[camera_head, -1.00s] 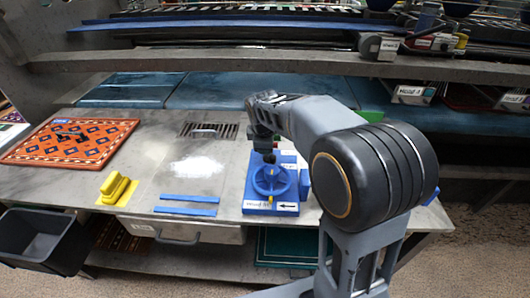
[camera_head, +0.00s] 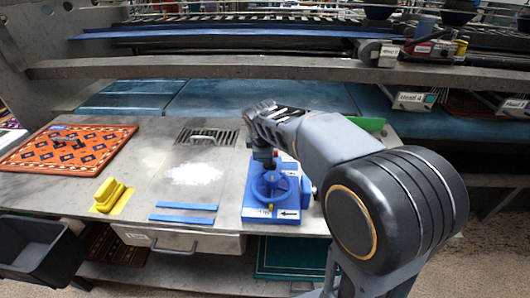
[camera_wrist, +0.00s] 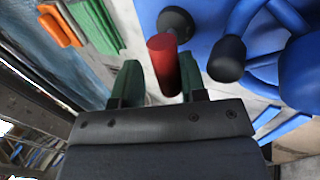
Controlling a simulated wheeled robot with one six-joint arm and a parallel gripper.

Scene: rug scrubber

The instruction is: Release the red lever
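The red lever (camera_wrist: 164,66) is a short red cylinder on a dark knob, fixed to the blue device (camera_head: 254,211). A narrow gap shows between the left fingertip and the lever. The right fingertip sits very close to the lever; whether it touches is unclear.
The blue device has a blue handwheel (camera_head: 270,188) beside the lever. A yellow-handled brush (camera_head: 110,192), blue strips (camera_head: 184,212) and a patterned rug (camera_head: 68,148) lie to the left on the metal table. A shelf (camera_head: 180,66) runs above the table.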

